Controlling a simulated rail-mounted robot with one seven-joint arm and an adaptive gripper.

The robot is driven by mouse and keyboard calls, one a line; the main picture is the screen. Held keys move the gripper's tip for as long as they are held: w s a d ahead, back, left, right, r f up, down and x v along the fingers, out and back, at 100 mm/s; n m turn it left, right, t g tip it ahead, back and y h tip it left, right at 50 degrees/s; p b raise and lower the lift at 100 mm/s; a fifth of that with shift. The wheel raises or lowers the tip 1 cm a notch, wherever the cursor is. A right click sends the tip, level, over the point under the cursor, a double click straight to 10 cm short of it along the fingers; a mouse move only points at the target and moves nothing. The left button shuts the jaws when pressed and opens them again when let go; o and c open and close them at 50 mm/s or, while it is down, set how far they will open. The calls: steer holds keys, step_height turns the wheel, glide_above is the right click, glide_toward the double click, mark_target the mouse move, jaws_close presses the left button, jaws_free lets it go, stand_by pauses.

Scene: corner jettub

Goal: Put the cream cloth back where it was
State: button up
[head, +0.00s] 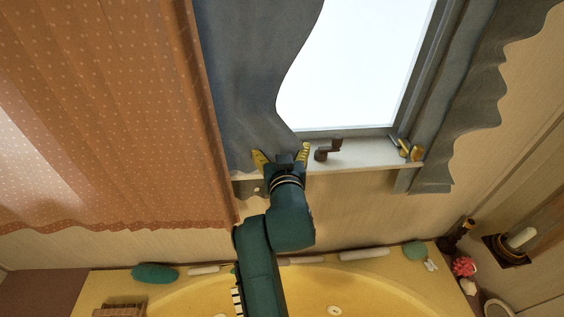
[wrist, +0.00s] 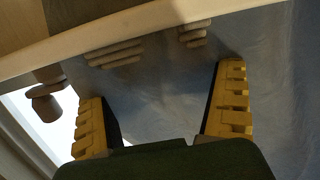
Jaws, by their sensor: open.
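My gripper (head: 282,154) is open at the window sill, its yellow fingers spread in front of the blue-grey curtain. In the wrist view the gap between the fingers (wrist: 161,85) is empty, with curtain behind it. Two layered tan-brown stacks show beyond the fingers in the wrist view, a wider one (wrist: 115,52) and a smaller one (wrist: 193,34). I cannot tell whether either is the cream cloth. Pale cream rolls lie on the yellow tub's back rim in the head view, one left (head: 203,270) and one right (head: 363,254) of my arm. No cloth is clearly identifiable.
A dark brown object (head: 328,149) stands on the sill (head: 365,154) just right of my gripper. Yellow items (head: 410,150) stand at the sill's right end. The blue-grey curtain (head: 245,90) hangs close at left. The yellow tub (head: 220,303) lies below.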

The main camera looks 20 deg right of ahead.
steer(key=b+v, duration=0.2)
steer(key=v, duration=0.9)
steer(key=s+a+r+n+t+y, duration=0.1)
steer(key=s+a+r+t+y, duration=0.1)
steer(key=s+r, duration=0.4)
steer(key=s+a+r+n+t+y, duration=0.2)
steer(key=s+a+r+t, duration=0.2)
steer(key=a+r, duration=0.3)
step_height(320, 180, up, 3)
steer(key=shift+s+f+t, duration=0.1)
steer(key=shift+s+t, duration=0.2)
steer(key=shift+s, duration=0.6)
step_height(320, 180, up, 9)
steer(key=p, duration=0.9)
